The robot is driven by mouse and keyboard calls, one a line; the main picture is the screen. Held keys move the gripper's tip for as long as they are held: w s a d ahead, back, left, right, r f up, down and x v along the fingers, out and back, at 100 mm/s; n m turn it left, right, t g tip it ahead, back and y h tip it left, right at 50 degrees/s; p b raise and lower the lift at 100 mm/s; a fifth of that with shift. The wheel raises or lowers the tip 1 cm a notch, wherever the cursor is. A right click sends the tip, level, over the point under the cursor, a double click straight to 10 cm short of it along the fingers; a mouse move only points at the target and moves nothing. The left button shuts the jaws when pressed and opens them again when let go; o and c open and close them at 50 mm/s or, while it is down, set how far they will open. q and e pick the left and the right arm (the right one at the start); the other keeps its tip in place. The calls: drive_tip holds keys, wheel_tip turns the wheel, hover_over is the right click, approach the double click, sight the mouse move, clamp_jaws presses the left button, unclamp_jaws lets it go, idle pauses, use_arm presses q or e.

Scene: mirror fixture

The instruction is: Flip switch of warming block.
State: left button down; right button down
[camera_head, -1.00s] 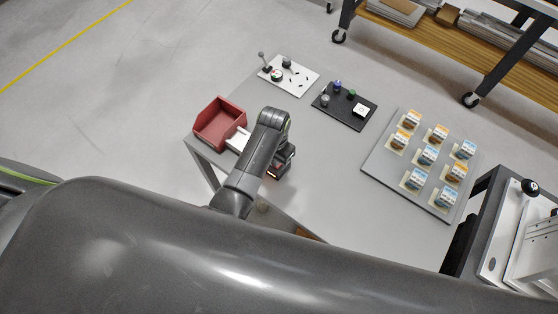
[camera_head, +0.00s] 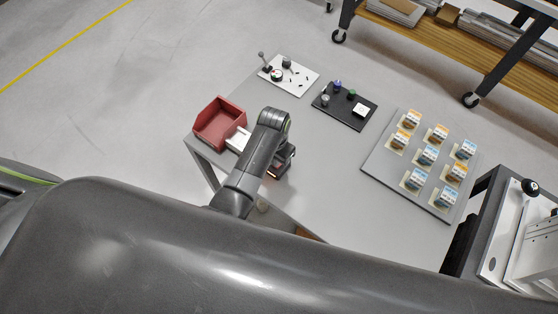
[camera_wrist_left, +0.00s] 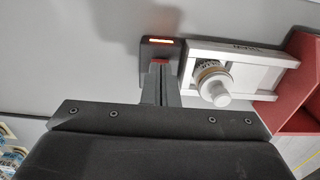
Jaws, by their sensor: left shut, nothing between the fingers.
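The warming block (camera_wrist_left: 147,50) appears to be the small dark box in the left wrist view, with a glowing orange-red strip on its far side. A small red part (camera_wrist_left: 160,61), perhaps its switch, shows right at my fingertips. My left gripper (camera_wrist_left: 160,66) is shut and empty, with its fingers together over the near side of the box. I cannot tell whether they touch it. In the head view my left gripper (camera_head: 273,172) points down near the table's front edge, and my arm and gripper mostly hide the box. My right gripper is not in view.
A white fixture with a round knob (camera_wrist_left: 216,87) stands right beside the dark box. A red bin (camera_head: 220,122) is beyond it. A white panel (camera_head: 289,74), a black panel (camera_head: 344,105) and a grey board (camera_head: 383,163) with several small boxes lie farther off. The table middle is clear.

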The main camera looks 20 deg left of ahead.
use_arm(q)
drive_tip(key=shift+f, duration=0.35)
drive_tip(key=shift+f+b, duration=0.45)
drive_tip(key=shift+f, duration=0.2)
drive_tip(key=shift+r, duration=0.1)
drive_tip(key=shift+r+p, duration=0.85)
drive_tip(key=shift+p, duration=0.4)
drive_tip(key=shift+r, duration=0.6)
drive_tip(key=shift+r, duration=2.5)
drive_tip(key=shift+a, duration=0.1)
